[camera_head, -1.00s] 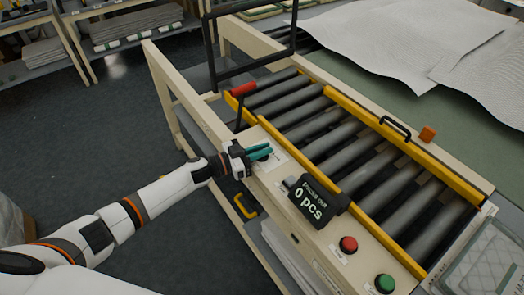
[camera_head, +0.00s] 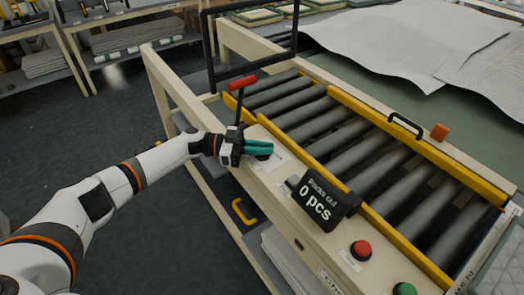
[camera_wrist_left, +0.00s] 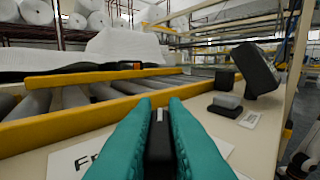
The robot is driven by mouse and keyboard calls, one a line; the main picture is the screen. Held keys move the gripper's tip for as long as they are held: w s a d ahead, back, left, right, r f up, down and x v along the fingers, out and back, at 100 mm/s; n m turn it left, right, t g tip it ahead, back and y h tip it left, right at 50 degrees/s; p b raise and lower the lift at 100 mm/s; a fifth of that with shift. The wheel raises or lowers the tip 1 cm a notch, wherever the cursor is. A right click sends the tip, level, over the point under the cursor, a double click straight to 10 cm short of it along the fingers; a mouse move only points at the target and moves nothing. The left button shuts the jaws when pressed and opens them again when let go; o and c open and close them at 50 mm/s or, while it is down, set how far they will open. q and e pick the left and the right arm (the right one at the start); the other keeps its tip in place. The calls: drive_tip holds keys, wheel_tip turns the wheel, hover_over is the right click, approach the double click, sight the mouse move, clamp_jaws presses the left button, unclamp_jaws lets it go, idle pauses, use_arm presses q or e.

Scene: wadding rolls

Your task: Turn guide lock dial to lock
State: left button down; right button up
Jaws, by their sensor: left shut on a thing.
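The guide lock dial (camera_wrist_left: 159,140) is a black knob with a pale mark on its top, on the cream front panel of the roller table. In the left wrist view it stands between the two teal fingers of my left gripper, which are shut on it. A white label with mostly hidden lettering (camera_wrist_left: 90,158) lies beside it. In the head view my left gripper (camera_head: 259,148) reaches the panel from the left, and its fingers hide most of the dial. My right gripper is not in view.
A black counter display (camera_head: 320,203) reading 0 pcs stands to the right on the panel. Beyond it are a red button (camera_head: 361,250) and a green button (camera_head: 404,289). A lever with a red grip (camera_head: 242,83) rises behind my gripper. Yellow rails (camera_head: 400,137) flank the rollers.

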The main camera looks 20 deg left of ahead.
use_arm(q)
drive_tip(key=shift+r, duration=0.1)
drive_tip(key=c, duration=1.5)
unclamp_jaws()
drive_tip(key=shift+o, duration=0.2)
drive_tip(key=s+a+b, duration=0.2)
drive_tip(key=a+b, duration=0.1)
drive_tip(key=a, duration=0.8)
drive_tip(key=shift+a, duration=0.35)
drive_tip(key=shift+s, duration=0.1)
